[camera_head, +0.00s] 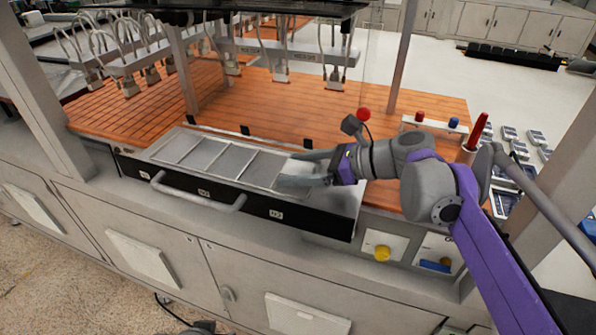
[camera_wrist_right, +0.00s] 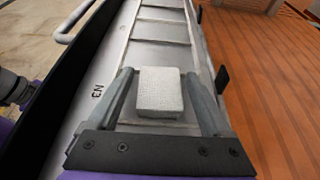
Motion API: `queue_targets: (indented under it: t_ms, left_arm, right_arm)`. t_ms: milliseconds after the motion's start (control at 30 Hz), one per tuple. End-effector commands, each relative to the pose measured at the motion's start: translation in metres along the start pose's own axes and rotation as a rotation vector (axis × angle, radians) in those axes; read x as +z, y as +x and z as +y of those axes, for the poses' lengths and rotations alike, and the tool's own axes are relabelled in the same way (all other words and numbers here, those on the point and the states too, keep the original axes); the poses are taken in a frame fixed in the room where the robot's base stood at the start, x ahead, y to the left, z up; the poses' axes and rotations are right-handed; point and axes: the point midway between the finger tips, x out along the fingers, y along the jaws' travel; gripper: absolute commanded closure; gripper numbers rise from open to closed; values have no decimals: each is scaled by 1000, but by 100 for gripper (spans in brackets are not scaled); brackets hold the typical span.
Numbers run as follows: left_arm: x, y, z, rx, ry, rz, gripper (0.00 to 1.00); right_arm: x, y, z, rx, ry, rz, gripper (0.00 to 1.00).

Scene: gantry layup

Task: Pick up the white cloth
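The white cloth (camera_wrist_right: 160,92) is a small, thick, pale textured rectangle. In the right wrist view it lies in the near compartment of the metal drawer tray (camera_wrist_right: 124,32), by the N3 label. My right gripper (camera_head: 287,168) reaches over the right end of the drawer in the head view. Its two grey fingers are spread. In the right wrist view the right gripper (camera_wrist_right: 158,82) has one finger on each side of the cloth, with a gap visible at both sides. In the head view the fingers partly hide the cloth.
The black drawer front (camera_head: 234,196) has a curved metal handle (camera_head: 198,194). A brick-coloured slatted table (camera_head: 290,112) lies behind the drawer. A gantry with hoses (camera_head: 285,50) hangs above it. Metal posts stand left and right. A panel with a yellow knob (camera_head: 382,252) is at the right.

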Motion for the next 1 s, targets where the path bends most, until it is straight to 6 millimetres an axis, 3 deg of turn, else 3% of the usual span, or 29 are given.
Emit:
queue_targets:
  t_ms: [33, 400, 767, 1000]
  left_arm:
    - [0, 0, 0, 0, 0, 0, 50]
    - [0, 0, 0, 0, 0, 0, 50]
    - [-1, -1, 0, 0, 0, 0, 50]
    - [-3, -4, 0, 0, 0, 2, 50]
  right_arm:
    - [0, 0, 0, 0, 0, 0, 28]
    - [0, 0, 0, 0, 0, 0, 91]
    - [8, -4, 0, 0, 0, 0, 91]
    - [46, -19, 0, 0, 0, 0, 91]
